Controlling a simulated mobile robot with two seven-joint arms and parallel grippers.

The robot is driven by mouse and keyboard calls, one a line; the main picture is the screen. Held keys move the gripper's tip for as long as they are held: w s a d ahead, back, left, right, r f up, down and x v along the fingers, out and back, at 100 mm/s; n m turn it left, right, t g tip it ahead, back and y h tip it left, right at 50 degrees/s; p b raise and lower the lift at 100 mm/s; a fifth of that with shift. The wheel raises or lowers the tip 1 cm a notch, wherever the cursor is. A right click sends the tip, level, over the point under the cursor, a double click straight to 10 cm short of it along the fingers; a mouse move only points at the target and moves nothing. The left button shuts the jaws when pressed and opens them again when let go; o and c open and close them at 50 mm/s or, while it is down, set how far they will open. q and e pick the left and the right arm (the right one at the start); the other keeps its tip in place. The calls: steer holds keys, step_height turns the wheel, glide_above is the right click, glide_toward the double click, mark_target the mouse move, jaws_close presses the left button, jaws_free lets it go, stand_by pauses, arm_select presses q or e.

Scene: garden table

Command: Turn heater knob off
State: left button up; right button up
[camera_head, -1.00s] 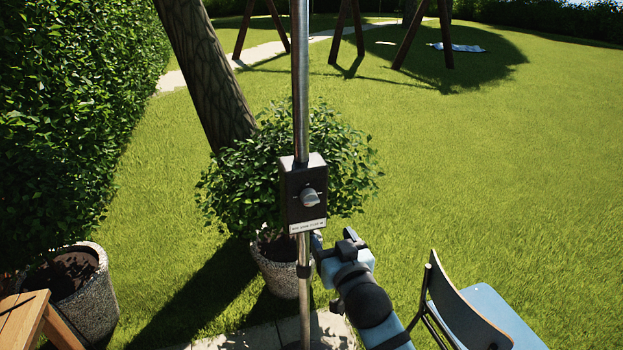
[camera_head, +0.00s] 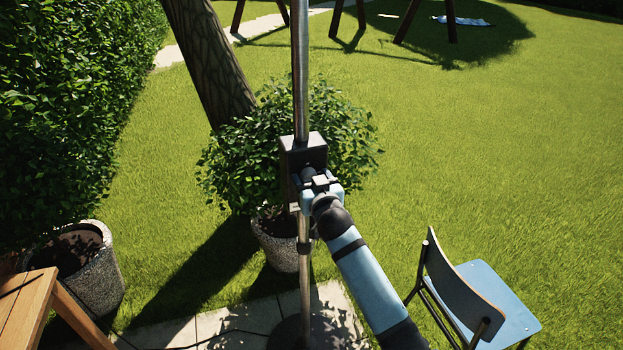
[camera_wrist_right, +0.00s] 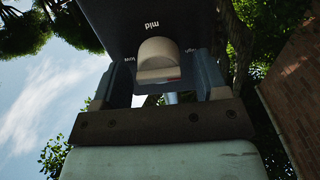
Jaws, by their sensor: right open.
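The heater's dark control box (camera_head: 303,152) is fixed on a metal pole (camera_head: 300,75). My right gripper (camera_head: 312,179) is raised in front of the box and hides the knob in the head view. In the right wrist view the grey knob (camera_wrist_right: 158,62) sits on the box face, between the two open fingers of my right gripper (camera_wrist_right: 160,85). The labels "mid" and "low" show around it, and a third is partly covered by a finger. I cannot tell whether the fingers touch the knob. My left gripper is not in view.
A potted bush (camera_head: 270,160) stands just behind the pole. A blue chair (camera_head: 495,300) is at the lower right and a wooden table (camera_head: 28,305) at the lower left. A stone planter (camera_head: 95,270) stands near the hedge. The lawn at right is open.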

steer(key=c, duration=0.9)
steer(key=shift+n, duration=0.3)
